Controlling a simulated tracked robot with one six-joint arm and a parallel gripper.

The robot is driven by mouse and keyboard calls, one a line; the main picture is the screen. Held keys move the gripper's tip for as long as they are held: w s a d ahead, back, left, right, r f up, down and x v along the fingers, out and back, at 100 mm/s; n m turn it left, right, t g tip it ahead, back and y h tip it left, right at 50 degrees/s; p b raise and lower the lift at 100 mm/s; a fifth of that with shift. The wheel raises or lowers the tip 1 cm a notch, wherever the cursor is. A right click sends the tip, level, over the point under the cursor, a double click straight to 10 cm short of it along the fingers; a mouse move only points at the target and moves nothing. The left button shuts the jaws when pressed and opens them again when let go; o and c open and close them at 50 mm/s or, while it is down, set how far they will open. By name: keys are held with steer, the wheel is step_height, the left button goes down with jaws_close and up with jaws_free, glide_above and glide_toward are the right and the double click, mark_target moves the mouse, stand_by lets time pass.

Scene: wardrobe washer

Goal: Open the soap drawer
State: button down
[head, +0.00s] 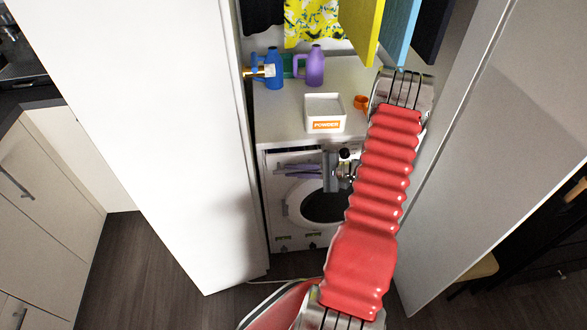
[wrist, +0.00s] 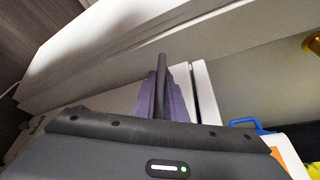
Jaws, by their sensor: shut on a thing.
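The washer (head: 284,185) stands inside the wardrobe, with its round dark door in the front. The purple soap drawer (head: 294,170) is at the upper left of the washer front. My gripper (head: 321,168) reaches it from the right, below the washer's top edge. In the wrist view, the drawer (wrist: 179,104) shows as purple right beside a dark finger of my gripper (wrist: 161,80). My gripper is shut on the drawer. My gripper's body hides much of the hold, and I cannot tell how far out the drawer is.
White wardrobe doors stand open at left (head: 165,130) and right (head: 490,130), close to my arm. On the washer top are a powder box (head: 324,113), a blue jug (head: 273,68), a purple jug (head: 315,66) and an orange cup (head: 361,102). Clothes (head: 312,20) hang above.

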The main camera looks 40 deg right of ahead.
steer(key=s+a, duration=0.8)
steer(key=s, duration=0.4)
steer(key=shift+s+a, duration=0.3)
steer(key=shift+s, duration=0.05)
steer(key=c, duration=1.8)
jaws_free()
steer(key=v, duration=1.4)
steer(key=shift+a, duration=0.1)
steer(key=shift+f, duration=0.1)
